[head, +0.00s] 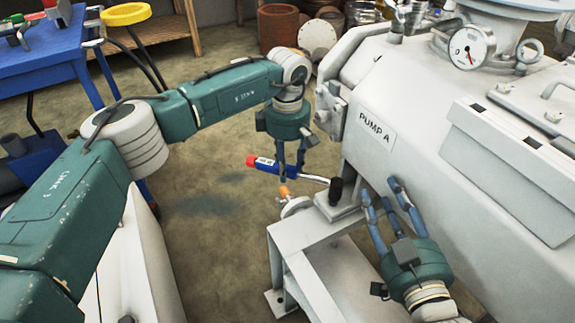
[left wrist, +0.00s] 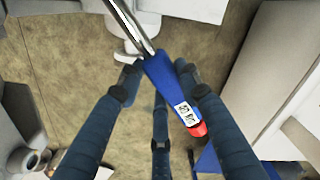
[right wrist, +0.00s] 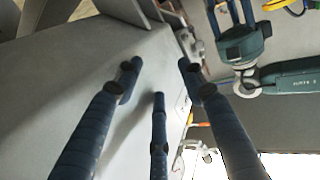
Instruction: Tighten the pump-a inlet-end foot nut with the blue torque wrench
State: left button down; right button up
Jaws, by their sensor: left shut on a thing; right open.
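The blue torque wrench (head: 270,165) has a blue handle with a red end cap and a bright metal shaft. My left gripper (head: 290,178) is shut around the handle. The left wrist view shows the blue handle (left wrist: 160,78) between the fingers and the shaft running to the top. In the head view the shaft ends at a black upright socket-like piece (head: 336,190) on the foot of Pump A (head: 375,137). The foot nut is hidden there. My right gripper (head: 386,197) is open and empty beside the pump casing; the right wrist view shows its fingers (right wrist: 160,78) apart.
The pump's light grey support frame (head: 310,248) stands below the wrench. An orange-handled valve (head: 290,195) sits close under the wrench handle. A blue table (head: 40,65) is at the far left. Bare floor (head: 215,240) lies left of the frame.

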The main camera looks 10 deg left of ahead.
pick_arm(q)
jog(key=shift+r+p, duration=0.3)
jog(key=shift+r, duration=0.25)
jog(key=shift+r+p, duration=0.35)
jog(key=shift+r, duration=0.15)
pick_arm(e)
jog(key=s+d+f+g+h, duration=0.1)
jog(key=s+d+f+g, duration=0.1)
jog(key=f, duration=0.6)
jog(key=shift+s+f+g, duration=0.35)
jog(key=shift+s+g, duration=0.25)
jog(key=shift+g, duration=0.5)
jog(key=shift+r, duration=0.2)
pick_arm(q)
jog(key=shift+s, duration=0.1)
pick_arm(e)
jog(key=shift+a+r, duration=0.1)
jog(key=shift+r, duration=0.05)
